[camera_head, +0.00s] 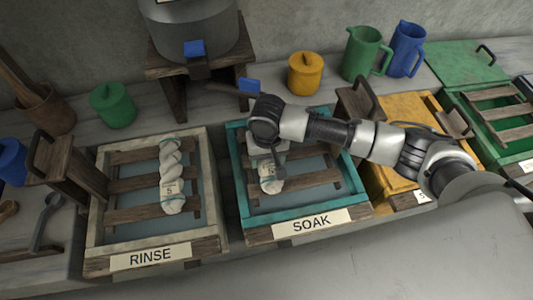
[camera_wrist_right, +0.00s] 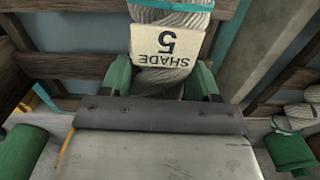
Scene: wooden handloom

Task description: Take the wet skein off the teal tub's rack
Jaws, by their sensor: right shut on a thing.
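The wet skein (camera_head: 270,184) is a grey-white twist with a teal tie and a "SHADE 5" tag. It lies on the wooden rack of the teal tub (camera_head: 360,205), labelled SOAK. My right gripper (camera_head: 268,160) reaches down over it from the right and is shut on it; the arm hides its far part. In the right wrist view the skein (camera_wrist_right: 172,75) sits between the two green fingertips of the right gripper (camera_wrist_right: 165,78), with its tag facing the camera. My left gripper is not in view.
A cream tub (camera_head: 95,235) labelled RINSE stands to the left, with another twisted skein (camera_head: 171,175) on its rack. A yellow tub (camera_head: 395,110) and a green tub (camera_head: 490,150) stand to the right. Canisters, jugs and a metal vat (camera_head: 195,30) line the back.

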